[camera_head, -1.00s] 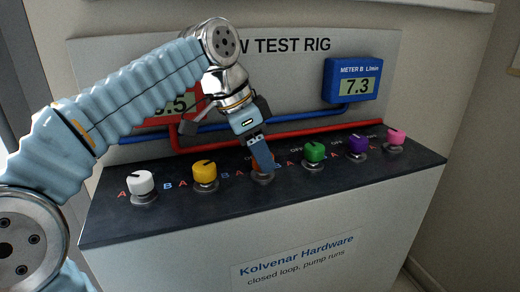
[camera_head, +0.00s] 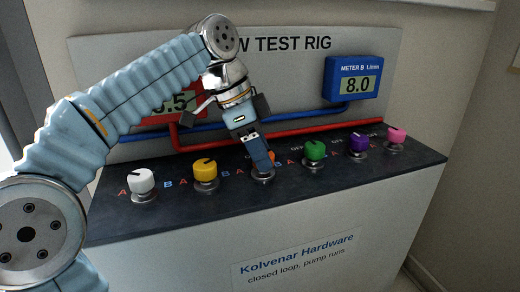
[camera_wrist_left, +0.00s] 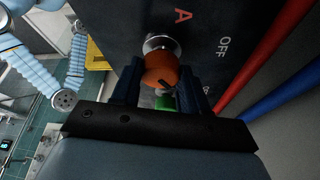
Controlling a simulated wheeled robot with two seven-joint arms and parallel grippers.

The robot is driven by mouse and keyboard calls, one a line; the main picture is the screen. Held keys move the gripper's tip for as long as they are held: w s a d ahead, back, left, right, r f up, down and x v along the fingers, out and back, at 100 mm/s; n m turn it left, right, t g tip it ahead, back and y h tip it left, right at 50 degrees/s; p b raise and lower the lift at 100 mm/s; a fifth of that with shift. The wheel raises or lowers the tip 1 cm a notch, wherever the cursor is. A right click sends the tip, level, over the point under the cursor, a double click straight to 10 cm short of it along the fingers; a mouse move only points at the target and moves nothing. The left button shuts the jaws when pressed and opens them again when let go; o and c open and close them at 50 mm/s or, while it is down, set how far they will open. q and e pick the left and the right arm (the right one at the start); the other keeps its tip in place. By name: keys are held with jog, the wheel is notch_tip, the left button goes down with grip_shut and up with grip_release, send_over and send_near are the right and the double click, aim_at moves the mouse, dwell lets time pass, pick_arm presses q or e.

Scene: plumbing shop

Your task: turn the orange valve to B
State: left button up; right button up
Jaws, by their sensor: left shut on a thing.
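The orange valve (camera_head: 271,157) is a round knob in the middle of the row on the dark panel top, largely hidden in the head view by my left gripper (camera_head: 262,162). The left gripper comes down from above and is shut on the knob. In the left wrist view the orange valve (camera_wrist_left: 160,68) sits between the two dark fingers of my left gripper (camera_wrist_left: 160,88), on a metal base. A dark pointer mark shows on the knob's near side. The letter A and the word OFF are printed beside it; its B label is not visible there. My right gripper is not in view.
White (camera_head: 140,181), yellow (camera_head: 205,170), green (camera_head: 315,150), purple (camera_head: 357,143) and pink (camera_head: 396,135) knobs share the panel. The blue meter B (camera_head: 352,66) reads 8.0. The red meter (camera_head: 190,103) is partly hidden by my arm. Red and blue pipes run behind.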

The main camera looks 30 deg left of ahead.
pick_arm(q)
jog(key=o, duration=1)
jog(key=shift+o, duration=0.2)
jog(key=v, duration=0.7)
jog(key=shift+r, duration=0.25)
